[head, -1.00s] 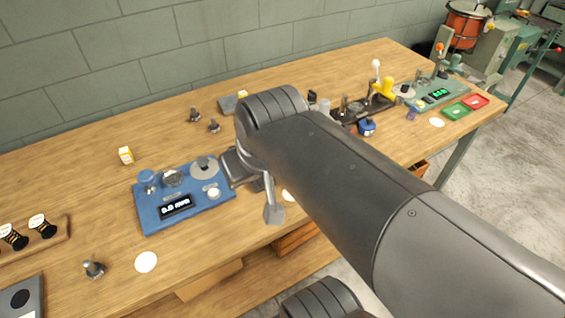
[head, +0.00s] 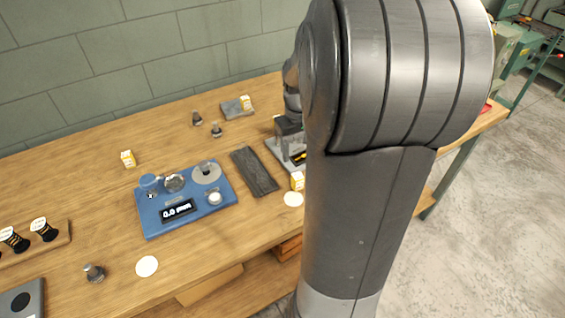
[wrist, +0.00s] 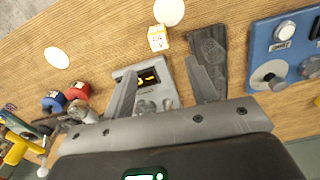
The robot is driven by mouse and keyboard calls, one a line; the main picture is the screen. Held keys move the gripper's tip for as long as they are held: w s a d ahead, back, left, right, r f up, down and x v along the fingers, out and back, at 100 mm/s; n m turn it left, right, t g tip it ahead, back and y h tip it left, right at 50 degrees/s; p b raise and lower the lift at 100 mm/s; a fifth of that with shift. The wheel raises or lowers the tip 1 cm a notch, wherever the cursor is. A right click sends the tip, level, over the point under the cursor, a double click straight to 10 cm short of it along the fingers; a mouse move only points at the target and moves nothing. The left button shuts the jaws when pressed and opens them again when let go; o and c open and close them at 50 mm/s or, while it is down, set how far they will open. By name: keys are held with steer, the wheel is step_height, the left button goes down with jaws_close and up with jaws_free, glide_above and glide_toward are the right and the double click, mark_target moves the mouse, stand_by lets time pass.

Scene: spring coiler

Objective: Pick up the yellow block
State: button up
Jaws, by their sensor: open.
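Three small yellow-and-white blocks stand on the bench in the head view: one at the left (head: 128,158), one on a grey plate at the back (head: 246,102), and one near the front edge (head: 297,181). I cannot tell which is the task's yellow block. In the wrist view, one such block (wrist: 158,38) stands on the wood just beyond my fingertips. My gripper (wrist: 161,70) is open and empty, its fingers apart over a grey device with a yellow-lit display (wrist: 150,78). In the head view my arm hides much of my gripper.
A dark ribbed tray (head: 254,171) lies between the grey device and the blue device (head: 168,226). White discs (head: 147,266) lie on the bench. In the wrist view, red and blue spools (wrist: 76,91) and a yellow part (wrist: 14,152) stand at the left.

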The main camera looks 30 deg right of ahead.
mark_target(298, 176)
steer(key=f, duration=1.1)
steer(key=shift+s, duration=0.2)
steer(key=shift+c, duration=0.3)
steer(key=shift+r, duration=0.1)
steer(key=c, duration=1)
